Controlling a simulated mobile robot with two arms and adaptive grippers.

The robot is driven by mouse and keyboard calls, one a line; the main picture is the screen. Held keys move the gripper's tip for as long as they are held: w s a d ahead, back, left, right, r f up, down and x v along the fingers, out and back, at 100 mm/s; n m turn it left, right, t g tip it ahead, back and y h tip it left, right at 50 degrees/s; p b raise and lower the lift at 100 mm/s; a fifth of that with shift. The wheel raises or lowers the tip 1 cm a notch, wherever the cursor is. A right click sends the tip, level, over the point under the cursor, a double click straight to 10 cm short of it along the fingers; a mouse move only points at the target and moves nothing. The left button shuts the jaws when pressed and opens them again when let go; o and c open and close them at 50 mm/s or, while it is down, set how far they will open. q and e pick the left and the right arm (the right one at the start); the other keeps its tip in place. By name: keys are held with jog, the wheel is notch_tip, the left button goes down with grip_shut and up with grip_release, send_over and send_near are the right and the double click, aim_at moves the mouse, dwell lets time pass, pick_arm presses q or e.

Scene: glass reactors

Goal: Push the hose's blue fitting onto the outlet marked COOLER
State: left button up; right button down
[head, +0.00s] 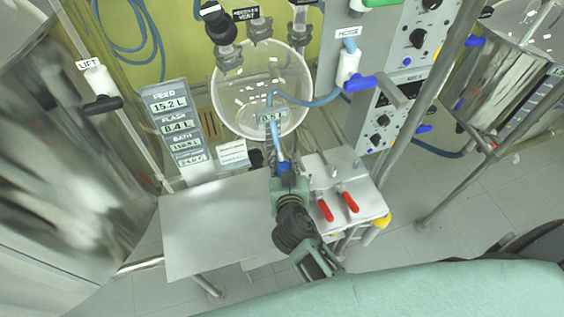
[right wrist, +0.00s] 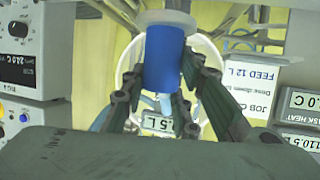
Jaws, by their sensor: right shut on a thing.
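The blue fitting (head: 285,167) is at the lower end of the light blue hose (head: 276,135) in the head view. In the right wrist view, the fitting (right wrist: 163,58) is a blue cylinder with a pale round piece at its upper end. My right gripper (head: 287,176) is shut on the fitting, with its fingers (right wrist: 164,88) on either side. It holds the fitting in front of the round glass vessel (head: 222,100). The hose loops up towards a holder labelled HOSE. I cannot read a COOLER label in either view. My left gripper is not in view.
A steel table (head: 215,235) lies below, with its left part bare. Two red-handled valves (head: 326,210) stand on the panel right of my gripper. A readout post (head: 170,125) stands left of the vessel. A control cabinet (head: 408,60) with knobs is at right.

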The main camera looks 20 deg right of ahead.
jog(key=shift+d+f+b, duration=0.3)
jog(key=shift+d+f, duration=0.1)
jog(key=shift+d, duration=0.1)
jog(key=shift+a+f+b, duration=0.15)
jog(key=shift+f+b, duration=0.15)
jog(key=shift+f, duration=0.05)
jog(key=shift+a+f+b, duration=0.1)
jog(key=shift+f+b, duration=0.35)
jog(key=shift+f, duration=0.15)
jog(key=shift+f+b, duration=0.45)
jog(key=shift+f, duration=0.2)
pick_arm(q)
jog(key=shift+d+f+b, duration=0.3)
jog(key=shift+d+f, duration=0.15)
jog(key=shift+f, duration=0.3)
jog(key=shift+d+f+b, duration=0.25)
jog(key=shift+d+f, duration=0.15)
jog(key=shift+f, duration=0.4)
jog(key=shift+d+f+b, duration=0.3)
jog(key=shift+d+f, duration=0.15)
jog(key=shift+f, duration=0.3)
pick_arm(e)
jog(key=shift+f, duration=0.6)
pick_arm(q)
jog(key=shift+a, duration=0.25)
pick_arm(e)
jog(key=c, duration=1.3)
grip_release()
